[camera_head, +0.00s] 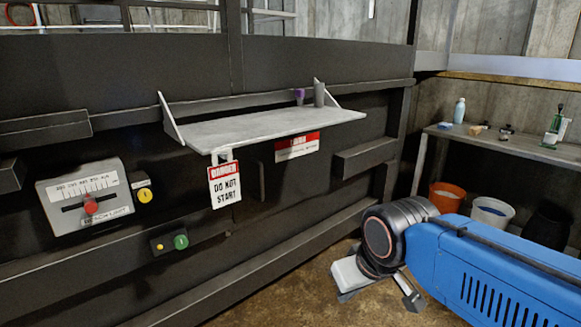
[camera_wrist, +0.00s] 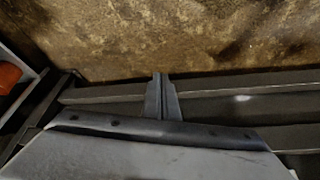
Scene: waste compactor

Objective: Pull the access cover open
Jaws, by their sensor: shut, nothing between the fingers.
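The dark compactor wall (camera_head: 60,75) fills the left and middle of the head view. A light grey panel (camera_head: 260,127) with upright triangular ends juts out from it nearly level. A red-and-white danger tag reading "do not start" (camera_head: 225,186) hangs below its front edge. A red-topped label (camera_head: 297,146) is on the dark wall beneath. I cannot tell for sure which part is the access cover. My gripper is low in front of the wall, to the right of the panel and apart from it.
A grey control box (camera_head: 90,195) with a red knob, and buttons (camera_head: 168,243), are at left. A purple item (camera_head: 299,96) and a grey cylinder (camera_head: 320,94) show at the panel's back. At right are a bench (camera_head: 540,150), orange bucket (camera_head: 447,197) and white bucket (camera_head: 492,212).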

